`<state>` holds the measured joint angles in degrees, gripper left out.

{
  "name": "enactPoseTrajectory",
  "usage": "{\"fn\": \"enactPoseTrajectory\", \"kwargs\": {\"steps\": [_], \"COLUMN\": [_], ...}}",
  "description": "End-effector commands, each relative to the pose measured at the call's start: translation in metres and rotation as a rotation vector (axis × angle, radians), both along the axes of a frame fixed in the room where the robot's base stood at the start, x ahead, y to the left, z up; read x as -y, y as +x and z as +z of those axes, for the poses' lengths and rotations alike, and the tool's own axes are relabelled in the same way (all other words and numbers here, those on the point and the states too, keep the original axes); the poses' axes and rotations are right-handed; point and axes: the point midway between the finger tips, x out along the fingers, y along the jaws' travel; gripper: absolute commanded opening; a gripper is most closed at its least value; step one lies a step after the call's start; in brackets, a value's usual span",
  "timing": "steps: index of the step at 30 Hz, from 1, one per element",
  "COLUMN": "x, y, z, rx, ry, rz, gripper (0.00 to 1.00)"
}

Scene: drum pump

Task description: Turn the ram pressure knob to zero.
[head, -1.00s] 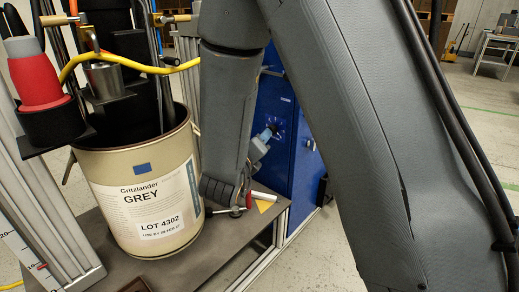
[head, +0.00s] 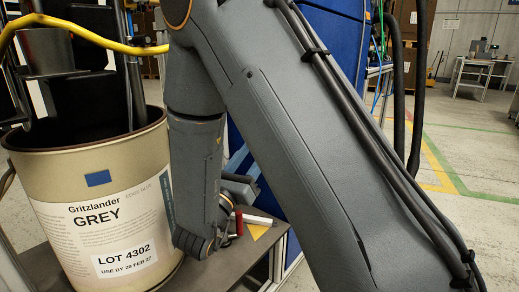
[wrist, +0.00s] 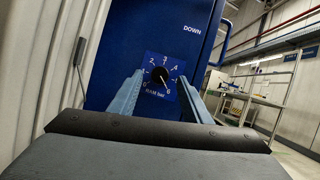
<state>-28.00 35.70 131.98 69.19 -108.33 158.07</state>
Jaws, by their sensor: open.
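The ram pressure knob (wrist: 157,88) is a small dark round knob in the wrist view. It sits on a blue dial plate (wrist: 151,64) with white numbers and the word RAM, on a dark blue panel (wrist: 128,40). A pale pointer mark seems to point to the lower right, near the high numbers, but it is small. My gripper (wrist: 158,92) is open, with one blue-grey finger on each side of the knob in the picture. I cannot tell whether the fingertips reach it. In the head view the knob is hidden behind my arm.
A drum labelled GREY (head: 95,220) stands on a metal platform (head: 235,262) left of my arm. A yellow hose (head: 85,36) crosses above it. In the wrist view a ribbed pale wall (wrist: 45,60) is close on the left. Open floor (head: 465,150) lies to the right.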

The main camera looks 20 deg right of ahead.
Motion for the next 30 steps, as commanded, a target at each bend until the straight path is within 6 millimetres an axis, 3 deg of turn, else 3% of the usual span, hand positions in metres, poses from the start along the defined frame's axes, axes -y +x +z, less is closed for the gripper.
{"fn": "enactPoseTrajectory", "kwargs": {"steps": [7,16,17,24,30], "x": [0.019,0.021,0.021,0.021,0.021], "y": [0.016,0.018,0.018,0.018,0.018], "z": [0.009,0.011,0.011,0.010,0.011], "rx": [0.000,-0.001,-0.002,-0.003,-0.010], "ry": [0.000,0.000,-0.001,0.000,-0.005], "rz": [-0.005,-0.003,-0.003,-0.003,-0.002], "gripper": [0.44,0.44,0.42,0.04,0.04]}}
